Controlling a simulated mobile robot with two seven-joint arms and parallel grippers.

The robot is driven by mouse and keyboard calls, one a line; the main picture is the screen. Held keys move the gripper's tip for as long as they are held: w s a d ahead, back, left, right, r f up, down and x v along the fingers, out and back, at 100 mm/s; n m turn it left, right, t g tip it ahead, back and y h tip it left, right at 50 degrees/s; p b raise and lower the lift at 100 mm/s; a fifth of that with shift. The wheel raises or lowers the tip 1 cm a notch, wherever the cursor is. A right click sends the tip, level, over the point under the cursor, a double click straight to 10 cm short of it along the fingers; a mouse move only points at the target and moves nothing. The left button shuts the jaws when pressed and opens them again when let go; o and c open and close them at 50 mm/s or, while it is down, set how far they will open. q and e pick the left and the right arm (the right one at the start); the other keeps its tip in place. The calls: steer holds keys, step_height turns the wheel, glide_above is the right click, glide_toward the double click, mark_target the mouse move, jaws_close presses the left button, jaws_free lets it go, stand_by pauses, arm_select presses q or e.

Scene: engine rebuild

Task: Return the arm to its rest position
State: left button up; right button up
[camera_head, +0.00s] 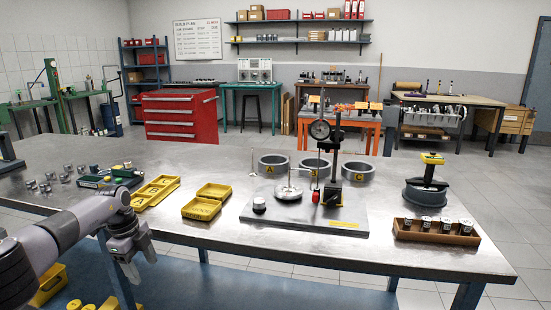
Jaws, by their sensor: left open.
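My left arm comes in from the lower left. My left gripper (134,266) hangs at its end, pointing down, in front of the near edge of the metal workbench (215,235). Its fingers are apart and I see nothing between them. It is clear of the yellow trays. My right gripper is not in view.
Yellow trays (201,208) stand behind the gripper. A dial gauge stand (335,165) rises from a plate, with lettered rings (273,163) behind. A wooden box of pistons (436,238) is at right. Yellow bins (48,286) sit on the lower shelf. The bench's front middle is bare.

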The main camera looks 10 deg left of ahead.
arm_select(q)
steer(key=s+d+f+m+t+h, duration=0.1)
steer(key=s+d+f+t+h, duration=0.2)
steer(key=d, duration=0.5)
steer(key=s+d+f+h, duration=0.1)
steer(key=d+f+h, duration=0.2)
steer(key=d+f, duration=0.35)
steer(key=s+d+f+m+t+h, duration=0.1)
steer(key=s+d+f+t+h, duration=0.15)
steer(key=d, duration=0.65)
steer(key=s+a+f+n+t+y, duration=0.1)
steer(key=s+a+f+n+y, duration=0.2)
steer(key=s, duration=0.5)
steer(key=s+a+n+t+y, duration=0.1)
steer(key=s+a+n+y, duration=0.15)
steer(key=s+n, duration=0.4)
steer(key=s+a+f+n+t+y, duration=0.1)
steer(key=s+a+f+n+y, duration=0.2)
steer(key=s, duration=0.6)
steer(key=w+d+r+n+t, duration=0.1)
steer(key=d+n, duration=0.5)
steer(key=d, duration=0.3)
steer(key=shift+h, duration=0.4)
step_height(320, 180, up, 5)
steer(key=p, duration=0.4)
steer(key=shift+a+f+p, duration=0.15)
steer(key=shift+p, duration=0.2)
